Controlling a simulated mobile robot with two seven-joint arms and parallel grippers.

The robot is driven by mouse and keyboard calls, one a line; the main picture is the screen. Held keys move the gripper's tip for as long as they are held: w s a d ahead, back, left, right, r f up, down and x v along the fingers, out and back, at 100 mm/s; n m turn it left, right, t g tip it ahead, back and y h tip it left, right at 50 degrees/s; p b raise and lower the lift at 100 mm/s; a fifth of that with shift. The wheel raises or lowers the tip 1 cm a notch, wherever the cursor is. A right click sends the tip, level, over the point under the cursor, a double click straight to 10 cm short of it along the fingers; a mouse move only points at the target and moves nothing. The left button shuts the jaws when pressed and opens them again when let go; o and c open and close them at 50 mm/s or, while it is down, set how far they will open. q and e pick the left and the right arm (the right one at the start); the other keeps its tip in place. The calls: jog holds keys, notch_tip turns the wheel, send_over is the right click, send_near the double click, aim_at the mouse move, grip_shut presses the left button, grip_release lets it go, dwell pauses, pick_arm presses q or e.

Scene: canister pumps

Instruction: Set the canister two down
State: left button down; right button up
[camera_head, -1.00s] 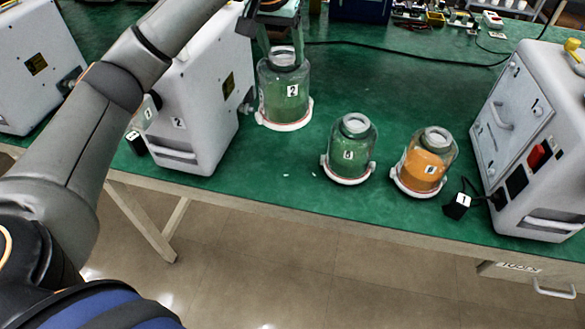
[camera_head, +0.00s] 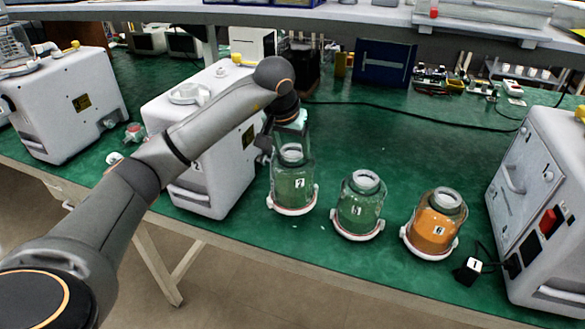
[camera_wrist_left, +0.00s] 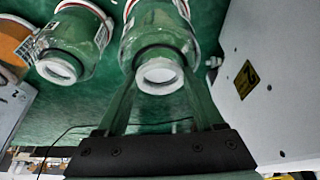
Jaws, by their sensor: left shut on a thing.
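Canister two (camera_head: 291,184) is a clear jar with green contents, a white label reading 2 and a pale ringed foot. It stands upright, left of the other canisters, with its foot low at the green bench; I cannot tell for sure whether it touches. My left gripper (camera_head: 291,128) is above it, shut on its neck. In the left wrist view the fingers (camera_wrist_left: 165,105) run down either side of the canister's pale mouth (camera_wrist_left: 159,76). My right gripper is not in view.
A second green canister (camera_head: 359,211) stands close to the right, then an orange one (camera_head: 435,229). A white pump box (camera_head: 235,165) is close on the left; another (camera_head: 545,190) is at the far right. A black cable crosses the bench (camera_head: 400,150) behind.

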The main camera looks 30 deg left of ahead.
aim_at(292, 163)
pick_arm(q)
jog(key=shift+f, duration=2.1)
grip_release()
jog(key=shift+f, duration=0.1)
